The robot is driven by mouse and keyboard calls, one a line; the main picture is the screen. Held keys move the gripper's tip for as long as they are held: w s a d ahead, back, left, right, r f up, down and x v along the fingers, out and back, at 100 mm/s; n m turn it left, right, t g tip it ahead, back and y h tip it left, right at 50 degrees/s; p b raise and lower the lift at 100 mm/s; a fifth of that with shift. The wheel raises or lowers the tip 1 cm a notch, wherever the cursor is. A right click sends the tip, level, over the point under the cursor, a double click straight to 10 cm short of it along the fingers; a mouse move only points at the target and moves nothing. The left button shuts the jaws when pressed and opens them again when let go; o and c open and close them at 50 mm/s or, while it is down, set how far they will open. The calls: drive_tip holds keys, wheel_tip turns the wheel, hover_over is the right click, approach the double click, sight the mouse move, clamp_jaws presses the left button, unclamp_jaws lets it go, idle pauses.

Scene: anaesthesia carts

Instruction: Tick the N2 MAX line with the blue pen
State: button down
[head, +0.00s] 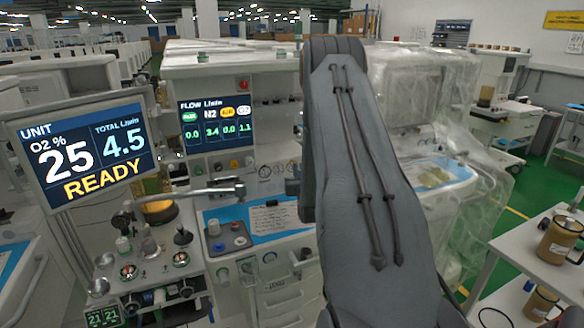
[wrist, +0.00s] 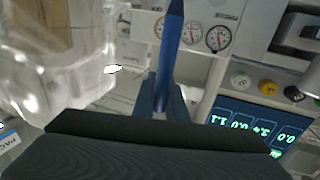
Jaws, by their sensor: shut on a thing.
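In the wrist view my gripper (wrist: 164,92) is shut on the blue pen (wrist: 171,45), which sticks up from between the fingers to the top edge. In the head view my grey arm hides the gripper and the pen. A white written sheet (head: 274,218) lies on the cart's blue work surface (head: 212,215), left of my arm. Its lines are too small to read, so the N2 MAX line cannot be picked out. The flow display (head: 216,122) shows N2 at 3.4; it appears upside down in the wrist view (wrist: 258,124).
A grey tray with coloured knobs (head: 228,238) sits left of the sheet. A metal arm (head: 212,190) reaches across above it. The monitor (head: 85,150) reads READY. Clear plastic (head: 470,190) drapes the machine at right. Round gauges (wrist: 191,33) and a blurred clear object (wrist: 60,60) show in the wrist view.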

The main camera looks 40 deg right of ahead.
wheel_tip(320, 180, down, 7)
drive_tip(key=b, duration=0.3)
drive_tip(key=shift+a+r, duration=0.15)
drive_tip(key=shift+a, duration=0.1)
drive_tip(key=shift+w+f+b, duration=0.1)
drive_tip(key=shift+f+b, duration=0.45)
drive_tip(key=shift+f, duration=0.05)
idle(1.6)
drive_tip(key=shift+d+b, duration=0.3)
drive_tip(key=shift+d, duration=0.1)
idle(1.3)
wheel_tip(320, 180, up, 7)
drive_tip(key=p, duration=0.3)
idle(0.6)
drive_tip(key=shift+f, duration=0.15)
idle(0.4)
drive_tip(key=shift+a+f+b, duration=0.25)
drive_tip(key=shift+f+b, duration=0.65)
drive_tip(key=shift+f, duration=0.5)
drive_tip(key=shift+a+f+b, duration=0.2)
drive_tip(key=shift+f+b, duration=0.65)
drive_tip(key=shift+f, duration=0.5)
